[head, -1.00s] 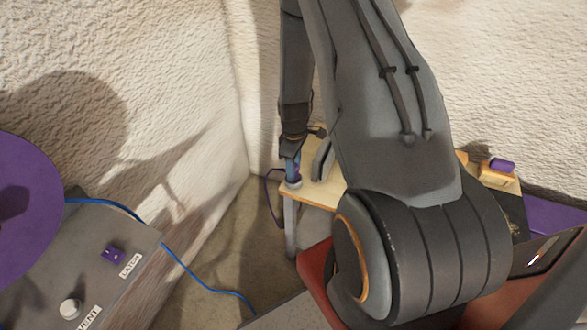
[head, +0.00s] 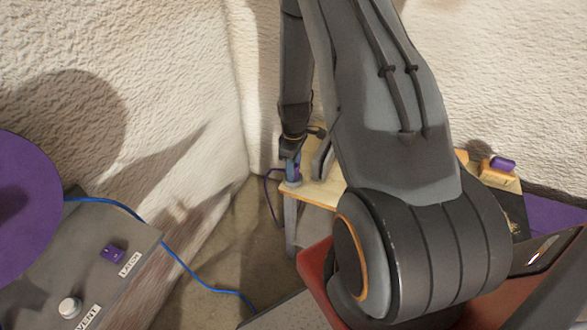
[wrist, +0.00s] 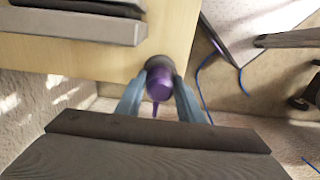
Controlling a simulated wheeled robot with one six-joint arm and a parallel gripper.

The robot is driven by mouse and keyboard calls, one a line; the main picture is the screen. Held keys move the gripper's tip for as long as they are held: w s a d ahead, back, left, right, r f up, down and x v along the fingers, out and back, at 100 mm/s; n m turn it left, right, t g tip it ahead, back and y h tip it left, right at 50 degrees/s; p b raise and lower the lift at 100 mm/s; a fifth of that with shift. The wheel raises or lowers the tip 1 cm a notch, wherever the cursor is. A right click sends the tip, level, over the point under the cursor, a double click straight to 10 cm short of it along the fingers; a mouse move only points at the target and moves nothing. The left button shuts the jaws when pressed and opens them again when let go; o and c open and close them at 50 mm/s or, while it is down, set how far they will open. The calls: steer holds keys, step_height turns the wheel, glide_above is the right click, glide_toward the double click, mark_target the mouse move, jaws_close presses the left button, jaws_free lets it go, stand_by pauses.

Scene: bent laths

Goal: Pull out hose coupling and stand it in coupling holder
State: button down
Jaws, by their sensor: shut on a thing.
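My gripper (head: 293,167) is at the corner of a small wooden table (head: 316,197), with its blue fingers pointing down. It is shut on the purple hose coupling (wrist: 160,83), which sits between the two fingers in the wrist view. A grey round fitting (head: 291,184) is at the table corner just under the fingers. I cannot tell whether the coupling is still inside it, or whether this fitting is the coupling holder.
A grey box (head: 110,275) with a purple latch (head: 113,253), a knob and a blue cable stands at lower left. A wooden block (head: 499,179) with a purple piece on it is at right. Rough pale walls close in behind the table.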

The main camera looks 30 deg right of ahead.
steer(key=shift+f, duration=0.2)
steer(key=c, duration=0.6)
jaws_free()
steer(key=shift+c, duration=0.2)
steer(key=shift+r, duration=0.15)
steer(key=shift+r+p, duration=2.3)
steer(key=shift+r, duration=1.35)
steer(key=shift+r, duration=0.1)
